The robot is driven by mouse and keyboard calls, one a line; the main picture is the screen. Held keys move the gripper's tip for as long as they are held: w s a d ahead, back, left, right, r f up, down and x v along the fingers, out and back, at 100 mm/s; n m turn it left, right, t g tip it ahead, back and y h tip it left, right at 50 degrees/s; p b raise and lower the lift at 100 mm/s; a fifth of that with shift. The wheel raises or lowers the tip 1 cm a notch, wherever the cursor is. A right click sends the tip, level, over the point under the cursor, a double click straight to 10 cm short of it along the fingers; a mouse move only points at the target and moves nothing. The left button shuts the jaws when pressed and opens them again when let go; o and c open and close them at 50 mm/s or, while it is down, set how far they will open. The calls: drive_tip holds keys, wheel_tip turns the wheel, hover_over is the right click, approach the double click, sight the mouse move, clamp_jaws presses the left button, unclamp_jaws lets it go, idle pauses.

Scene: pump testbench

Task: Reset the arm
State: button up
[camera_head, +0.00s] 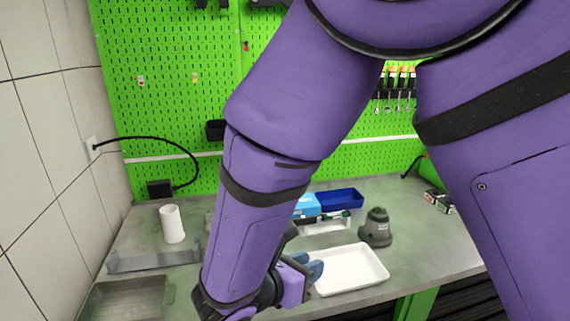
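My arm, in purple covers, fills the middle and right of the head view and bends down over the workbench (440,230). My gripper (316,268) is low in the middle, partly hidden behind my arm's last links. Its blue-grey fingers are beside the left end of a white tray (352,270). I cannot see the gap between the fingertips or whether anything is between them. The visible part of the tray looks empty.
A dark grey pump-like part (376,228) stands behind the tray. Blue bins (342,198) are at the back. A white cylinder (172,224) stands at left near a grey rail (155,259) and a shallow grey tray (125,299). A green pegboard (165,80) rises behind; a tiled wall (40,150) is left.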

drive_tip(key=s+d+r+m+g+y, duration=0.15)
drive_tip(key=d+r+m+g, duration=0.25)
drive_tip(key=d+r+m, duration=0.4)
drive_tip(key=s+d+r+m+g+y, duration=0.1)
drive_tip(key=d+r+m+g+y, duration=0.15)
drive_tip(key=d+m+g, duration=0.55)
drive_tip(key=s+d+r+m+t+y, duration=0.7)
drive_tip(key=s+d+r+m, duration=0.2)
drive_tip(key=m, duration=0.3)
drive_tip(key=shift+s+d+r, duration=0.25)
drive_tip(key=shift+d+r, duration=0.35)
drive_tip(key=shift+d, duration=0.05)
